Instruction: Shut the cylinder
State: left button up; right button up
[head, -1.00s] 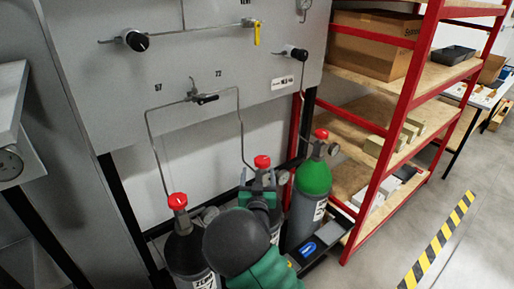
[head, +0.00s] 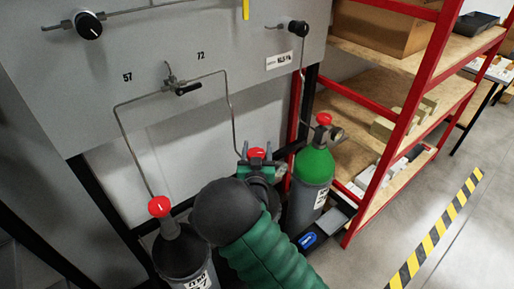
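Three gas cylinders stand below the grey panel. The left one (head: 183,252) is dark with a red valve knob (head: 159,206). The right one (head: 314,165) has a green shoulder and a red knob (head: 324,119). The middle cylinder is mostly hidden behind my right arm; its red knob (head: 257,153) shows. My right gripper (head: 257,163) is at this middle knob, with its finger parts close around it. I cannot tell whether the fingers press on the knob. My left gripper is not in view.
The grey panel (head: 215,45) carries thin pipes, black valve handles (head: 188,89) and the labels 57 and 72. A red shelf rack (head: 420,75) with wooden boards stands close on the right. Beyond it is open floor with a yellow-black stripe (head: 437,232).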

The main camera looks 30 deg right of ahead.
jog(key=shift+w+a, duration=0.1)
jog(key=c, duration=0.9)
jog(key=shift+m+g+h, duration=0.3)
jog(key=m+g+h, duration=0.1)
jog(key=m+g+h+p, duration=0.1)
jog(key=m+g+h, duration=0.1)
jog(key=shift+s+d+g+h+p, duration=0.35)
jog(key=shift+g+h, duration=0.05)
jog(key=m+g, duration=0.1)
jog(key=m+g+h, duration=0.2)
jog(key=g, duration=0.1)
jog(key=shift+s+d+f+p, duration=0.1)
jog(key=shift+s+d+p, duration=0.2)
jog(key=shift+s, duration=0.1)
jog(key=m+g, duration=0.2)
jog(key=shift+s+f+g+h, duration=0.1)
jog(key=shift+s+g+h, duration=0.2)
jog(key=shift+h, duration=0.1)
jog(key=shift+s+m+g+b, duration=0.15)
jog(key=shift+m+g+b, duration=0.45)
jog(key=shift+g, duration=0.5)
jog(key=shift+s+m+g+b, duration=0.2)
jog(key=shift+m+g, duration=0.35)
jog(key=shift+g, duration=0.25)
jog(key=shift+s+m+g+b, duration=0.1)
jog(key=shift+m+g+b, duration=0.1)
jog(key=shift+m+g, duration=0.5)
jog(key=shift+r+g, duration=0.2)
jog(key=shift+g, duration=0.2)
